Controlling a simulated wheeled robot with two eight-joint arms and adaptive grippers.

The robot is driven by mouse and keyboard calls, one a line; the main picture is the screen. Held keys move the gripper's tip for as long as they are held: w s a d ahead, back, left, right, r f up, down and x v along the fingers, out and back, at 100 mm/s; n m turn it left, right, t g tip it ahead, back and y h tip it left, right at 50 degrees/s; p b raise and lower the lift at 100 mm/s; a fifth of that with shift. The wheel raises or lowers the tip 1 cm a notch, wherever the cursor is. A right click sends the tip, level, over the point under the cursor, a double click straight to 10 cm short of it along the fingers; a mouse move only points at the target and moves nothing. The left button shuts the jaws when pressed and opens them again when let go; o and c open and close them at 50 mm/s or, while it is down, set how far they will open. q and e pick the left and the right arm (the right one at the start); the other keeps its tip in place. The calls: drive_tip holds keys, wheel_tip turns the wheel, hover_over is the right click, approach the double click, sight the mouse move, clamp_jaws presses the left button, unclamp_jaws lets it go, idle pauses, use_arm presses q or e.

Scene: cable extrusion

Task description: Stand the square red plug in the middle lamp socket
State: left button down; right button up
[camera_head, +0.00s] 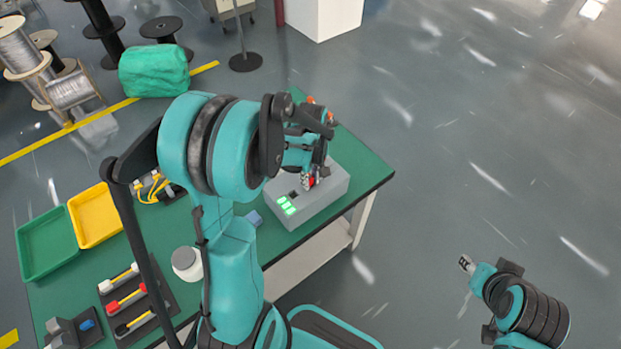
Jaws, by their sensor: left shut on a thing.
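My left gripper (314,177) is over the back part of this box, shut on the red plug (310,182). Only a small bit of red shows between the fingers. I cannot tell whether the plug touches the box or sits in a socket, and the sockets under the gripper are hidden. My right gripper (466,264) is over the floor at the right, away from the table; its finger opening is too small to tell.
A green tray (22,262), a yellow tray (78,207), a white jar (183,258) and a dark rack with coloured rods (128,323) are on the left of the table. The table's right end (376,172) is clear.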

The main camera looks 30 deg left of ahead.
sight(311, 179)
use_arm(q)
drive_tip(key=shift+s+d+f+b, duration=0.15)
drive_tip(key=shift+s+f+b, duration=0.15)
drive_tip(key=shift+f+b, duration=0.25)
drive_tip(key=c, duration=1.3)
unclamp_jaws()
drive_tip(key=shift+w+f, duration=0.2)
drive_tip(key=shift+r, duration=0.15)
drive_tip(key=shift+w, duration=0.1)
drive_tip(key=shift+r, duration=0.55)
wheel_tip(311, 179, up, 11)
drive_tip(key=s+d+r+m+t, duration=0.2)
drive_tip(key=s+d+m+t, duration=0.5)
drive_tip(key=m, duration=0.6)
drive_tip(key=s+d, duration=0.2)
drive_tip(key=s, duration=0.1)
drive_tip(key=shift+s+d+r+m, duration=0.15)
drive_tip(key=shift+s+d+m, duration=0.15)
drive_tip(key=shift+s+d, duration=0.1)
